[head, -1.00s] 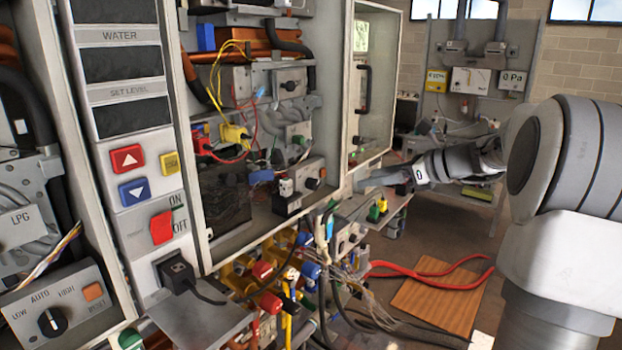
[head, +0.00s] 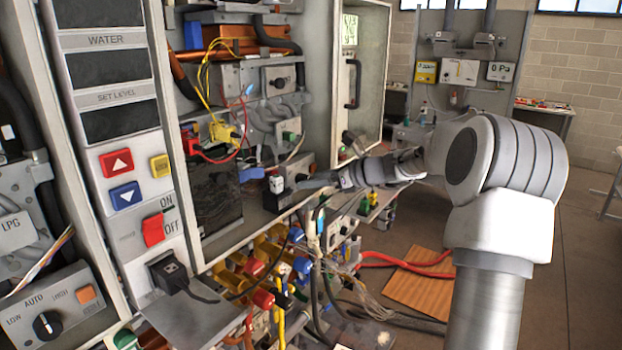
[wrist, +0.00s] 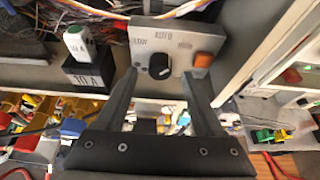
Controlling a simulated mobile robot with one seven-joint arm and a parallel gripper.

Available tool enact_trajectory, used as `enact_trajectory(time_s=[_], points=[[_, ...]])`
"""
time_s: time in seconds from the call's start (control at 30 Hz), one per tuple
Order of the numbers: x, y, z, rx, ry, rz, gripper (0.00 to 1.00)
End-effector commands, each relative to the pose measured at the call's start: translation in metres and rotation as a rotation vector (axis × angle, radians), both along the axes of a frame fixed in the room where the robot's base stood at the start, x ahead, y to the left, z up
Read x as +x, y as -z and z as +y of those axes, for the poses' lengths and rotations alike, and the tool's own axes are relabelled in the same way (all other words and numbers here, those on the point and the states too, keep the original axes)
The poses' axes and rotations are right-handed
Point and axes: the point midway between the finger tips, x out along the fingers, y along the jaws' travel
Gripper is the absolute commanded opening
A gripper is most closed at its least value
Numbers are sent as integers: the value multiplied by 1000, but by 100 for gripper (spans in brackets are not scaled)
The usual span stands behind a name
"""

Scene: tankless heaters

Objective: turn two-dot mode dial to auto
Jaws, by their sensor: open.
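A grey mode panel (wrist: 170,40) marked LOW, AUTO and HIGH fills the upper middle of the wrist view. Its round black dial (wrist: 159,66) sits below the AUTO label; the exact pointer direction is too small to tell. An orange button (wrist: 203,59) is to its right. My gripper (wrist: 158,74) is open, with one finger on each side of the dial in the picture; contact is not clear. In the head view my gripper (head: 306,184) reaches the panel (head: 293,168) low in the open cabinet. The dot markings are not readable.
A white block (wrist: 77,42) stands on a black 10 A block (wrist: 86,75) left of the panel. Coloured valves and cables crowd the space below. Another LOW/AUTO/HIGH dial (head: 47,325) is at the lower left of the head view. The open cabinet door (head: 360,85) stands to the right.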

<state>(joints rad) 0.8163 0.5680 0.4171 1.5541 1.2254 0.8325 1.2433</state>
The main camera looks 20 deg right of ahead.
Motion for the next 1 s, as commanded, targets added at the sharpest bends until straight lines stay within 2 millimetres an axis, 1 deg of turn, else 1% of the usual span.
enact_trajectory(time_s=[0.03, 0.17, 0.47, 0.5, 0.57, 0.6, 0.67, 0.7, 0.83, 0.87, 1.0], points=[[5, 1, 4, 1, -2, 0, 70], [11, 5, 7, 1, -1, -1, 70], [12, 6, 8, 0, 0, 0, 70], [12, 6, 8, 0, 0, 0, 62], [12, 6, 8, 0, 0, 0, 52], [12, 6, 8, 0, 0, 0, 44], [12, 6, 8, 0, 0, 0, 34], [12, 6, 8, 0, 0, 0, 26], [12, 6, 8, 0, 0, 0, 3], [12, 6, 8, 0, 0, 0, 0], [12, 6, 8, -1, 0, -1, 0]])
